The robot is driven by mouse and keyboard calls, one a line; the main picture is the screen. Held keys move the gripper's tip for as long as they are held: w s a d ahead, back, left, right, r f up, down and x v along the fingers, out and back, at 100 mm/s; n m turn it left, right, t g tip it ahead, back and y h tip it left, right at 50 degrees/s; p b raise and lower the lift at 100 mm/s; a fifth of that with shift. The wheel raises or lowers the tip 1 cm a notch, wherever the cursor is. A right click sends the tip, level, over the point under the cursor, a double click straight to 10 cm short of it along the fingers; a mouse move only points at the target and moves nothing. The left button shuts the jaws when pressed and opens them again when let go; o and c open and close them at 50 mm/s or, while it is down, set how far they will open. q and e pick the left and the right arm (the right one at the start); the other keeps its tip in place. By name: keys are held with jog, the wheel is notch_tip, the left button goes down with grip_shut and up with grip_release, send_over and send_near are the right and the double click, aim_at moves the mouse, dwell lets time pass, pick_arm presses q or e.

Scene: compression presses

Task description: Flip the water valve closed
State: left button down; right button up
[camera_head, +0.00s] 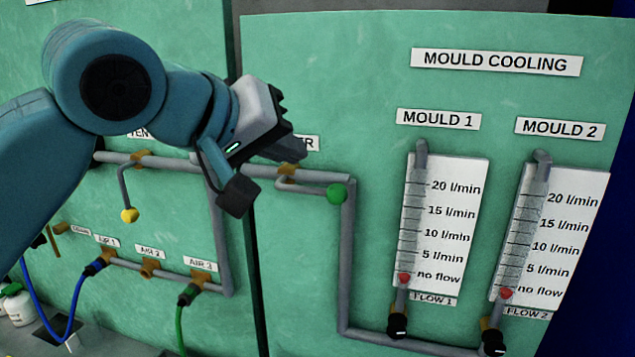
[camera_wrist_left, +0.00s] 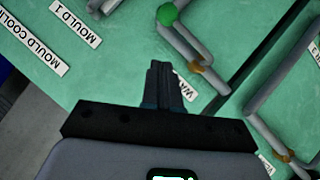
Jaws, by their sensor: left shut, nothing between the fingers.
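The water valve (camera_head: 288,171) is a brass fitting on the grey pipe of the green panel. Its grey lever ends in a green ball knob (camera_head: 337,194) and lies nearly parallel to the pipe, just below it. The valve also shows in the left wrist view (camera_wrist_left: 197,69), with the green knob (camera_wrist_left: 168,14) near the top edge. My left gripper (camera_head: 294,150) is shut and empty, just above the valve and partly over its label. In the left wrist view, its closed fingers (camera_wrist_left: 159,72) look apart from the knob. My right gripper is not in view.
The Mould 1 flow meter (camera_head: 441,222) and the Mould 2 flow meter (camera_head: 548,236) stand right of the valve; both red floats sit at no flow. A yellow-knobbed lever (camera_head: 129,215) hangs at left. Air fittings with a blue hose (camera_head: 77,300) and a green hose (camera_head: 182,325) are lower left.

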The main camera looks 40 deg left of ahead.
aim_at(311, 188)
pick_arm(q)
jog(key=w+f, duration=0.1)
jog(key=f, duration=0.1)
jog(key=w+d+f, duration=0.1)
jog(key=w+f, duration=0.1)
jog(key=shift+w+d+f, duration=0.15)
jog(key=shift+w+d, duration=0.05)
jog(key=shift+w, duration=0.1)
jog(key=shift+w, duration=0.15)
jog(key=shift+f, duration=0.15)
